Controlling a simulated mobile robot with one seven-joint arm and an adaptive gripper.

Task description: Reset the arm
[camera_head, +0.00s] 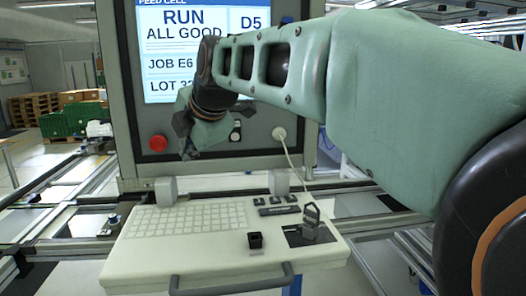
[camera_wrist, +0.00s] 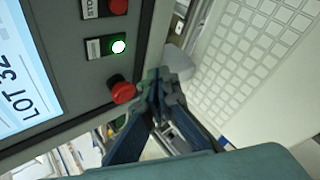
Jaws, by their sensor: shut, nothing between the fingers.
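My arm (camera_head: 385,100) reaches in from the right of the head view, across the front of the control panel. My gripper (camera_head: 188,153) hangs in front of the panel's lower part, above the keyboard shelf, pointing downward. In the wrist view its fingers (camera_wrist: 158,80) come together at the tips and hold nothing. A red button (camera_head: 158,143) is on the panel just left of the gripper. It also shows in the wrist view (camera_wrist: 122,92), close beside the fingertips. Whether the fingers touch the panel cannot be told.
The panel screen (camera_head: 180,20) reads RUN, ALL GOOD. A lit green button (camera_wrist: 118,46) is on the panel. A cable (camera_head: 292,160) hangs at the right. Green crates (camera_head: 70,120) stand far left.

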